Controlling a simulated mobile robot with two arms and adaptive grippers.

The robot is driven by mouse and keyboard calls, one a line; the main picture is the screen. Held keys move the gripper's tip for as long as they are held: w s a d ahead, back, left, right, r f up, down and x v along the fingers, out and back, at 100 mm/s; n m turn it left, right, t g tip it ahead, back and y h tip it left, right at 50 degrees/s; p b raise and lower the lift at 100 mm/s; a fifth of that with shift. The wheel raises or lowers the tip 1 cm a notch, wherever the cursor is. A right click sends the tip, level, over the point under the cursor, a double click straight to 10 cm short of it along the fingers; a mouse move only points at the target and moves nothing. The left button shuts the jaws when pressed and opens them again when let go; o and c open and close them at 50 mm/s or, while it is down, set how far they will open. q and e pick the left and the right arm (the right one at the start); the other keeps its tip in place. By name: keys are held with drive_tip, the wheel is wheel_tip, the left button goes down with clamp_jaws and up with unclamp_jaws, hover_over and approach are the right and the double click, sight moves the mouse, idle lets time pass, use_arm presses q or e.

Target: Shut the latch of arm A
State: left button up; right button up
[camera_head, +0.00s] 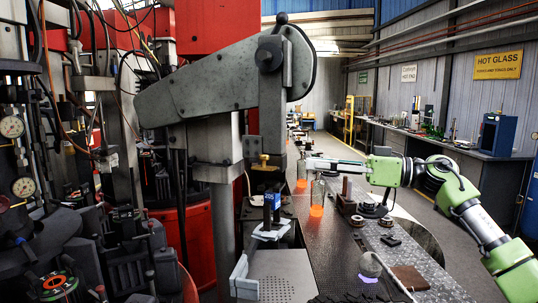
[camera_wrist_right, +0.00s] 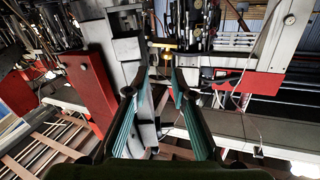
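My right gripper (camera_head: 309,163) comes in from the right at mid-height in the head view, pointing left. In the right wrist view its two fingers (camera_wrist_right: 162,82) stand apart with nothing between them. A small yellow part (camera_wrist_right: 163,43) lies beyond the fingertips, with a clear gap. A similar yellow part (camera_head: 263,159) shows left of the gripper in the head view, below the big grey machine arm (camera_head: 215,88). I cannot tell whether it is the latch or how it stands. No label for arm A is readable. My left gripper is not in view.
Glowing orange glass pieces (camera_head: 317,210) stand on the dark bench (camera_head: 335,255) below my right arm. Machinery with gauges (camera_head: 12,127) and hoses fills the left. A metal frame (camera_head: 262,240) stands at the front. The aisle at right is free.

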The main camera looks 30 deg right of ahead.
drive_tip(key=p, duration=0.2)
approach(265, 157)
drive_tip(key=x, duration=0.2)
drive_tip(key=p+x, duration=0.1)
drive_tip(key=x, duration=0.2)
drive_tip(key=w+d+p+x, duration=0.1)
drive_tip(key=x, duration=0.1)
drive_tip(key=shift+w+a, duration=0.25)
drive_tip(key=shift+a, duration=0.1)
drive_tip(key=shift+p+x, duration=0.5)
drive_tip(key=shift+x, duration=0.75)
drive_tip(key=shift+w+a+f, duration=0.1)
drive_tip(key=shift+a+f, duration=0.05)
drive_tip(key=shift+a, duration=0.05)
drive_tip(key=shift+d, duration=0.1)
drive_tip(key=c, duration=0.6)
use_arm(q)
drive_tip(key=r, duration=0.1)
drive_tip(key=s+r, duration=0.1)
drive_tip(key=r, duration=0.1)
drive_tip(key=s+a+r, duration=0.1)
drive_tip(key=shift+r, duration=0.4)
use_arm(e)
clamp_jaws()
